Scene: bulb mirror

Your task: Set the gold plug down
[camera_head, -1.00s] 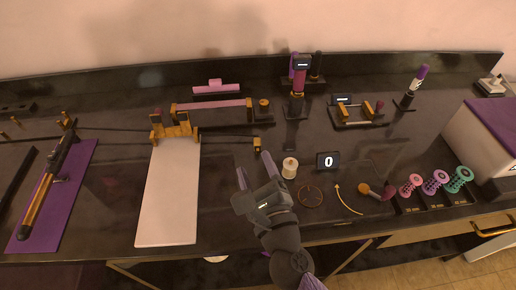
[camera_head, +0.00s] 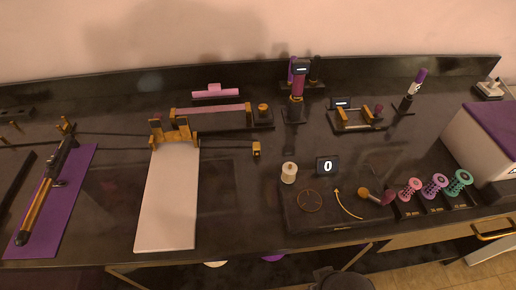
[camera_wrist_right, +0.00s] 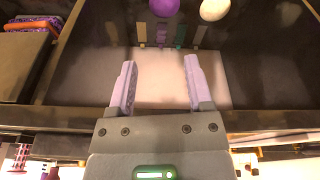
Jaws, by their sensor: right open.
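I cannot tell for sure which thing is the gold plug. A small gold block (camera_head: 256,150) stands on the dark bench right of the white board, at the end of a dark rod. A gold knob (camera_head: 364,191) with a dark red end lies at the bench's front right. My right gripper (camera_wrist_right: 158,85) is open, with nothing between its fingers in the right wrist view. Beyond its fingertips are a purple ball (camera_wrist_right: 165,5), a cream ball (camera_wrist_right: 214,8) and several coloured strips, one of them gold (camera_wrist_right: 142,35). My left gripper is not in view.
The white board (camera_head: 168,205) and purple mat (camera_head: 75,185) lie on the left. A cream spool (camera_head: 289,172), a display reading 0 (camera_head: 327,166) and pink, purple and teal spools (camera_head: 459,182) stand at right.

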